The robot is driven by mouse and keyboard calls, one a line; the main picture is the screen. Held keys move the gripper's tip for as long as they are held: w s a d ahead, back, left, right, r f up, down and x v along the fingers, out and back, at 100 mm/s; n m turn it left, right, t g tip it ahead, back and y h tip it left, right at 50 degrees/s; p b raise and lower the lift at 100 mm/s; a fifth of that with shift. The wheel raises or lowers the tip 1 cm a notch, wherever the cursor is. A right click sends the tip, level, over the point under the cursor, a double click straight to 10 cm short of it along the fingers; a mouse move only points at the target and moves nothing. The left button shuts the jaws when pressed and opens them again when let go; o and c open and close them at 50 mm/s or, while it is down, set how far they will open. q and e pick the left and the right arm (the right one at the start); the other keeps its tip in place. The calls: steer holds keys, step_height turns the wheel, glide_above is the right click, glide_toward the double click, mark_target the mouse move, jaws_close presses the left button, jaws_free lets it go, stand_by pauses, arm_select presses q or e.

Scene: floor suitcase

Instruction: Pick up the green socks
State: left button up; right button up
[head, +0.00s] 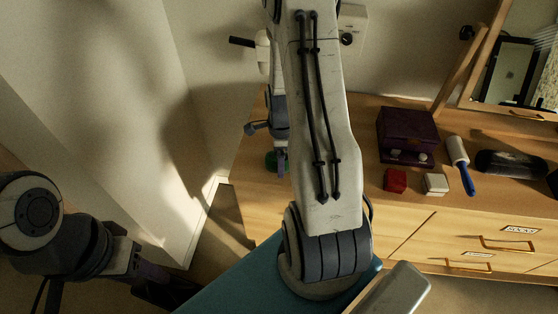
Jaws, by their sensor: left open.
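The green socks (271,160) show as a small dark green bundle at the left end of the wooden dresser top. My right gripper (281,162) points down right beside them and partly covers them. Part of it is hidden behind my forearm, and I cannot tell whether its fingers touch the socks or are open or shut. My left gripper (160,285) is low at the bottom left, open, dark and in shadow, far from the socks.
The dresser (400,230) also holds a dark red box (407,136), a small red box (395,180), a small white box (436,184), a lint roller (460,165), a dark case (511,163) and a mirror (515,70). A wall stands close on the left.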

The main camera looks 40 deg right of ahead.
steer(key=c, duration=1)
steer(key=shift+r, duration=0.15)
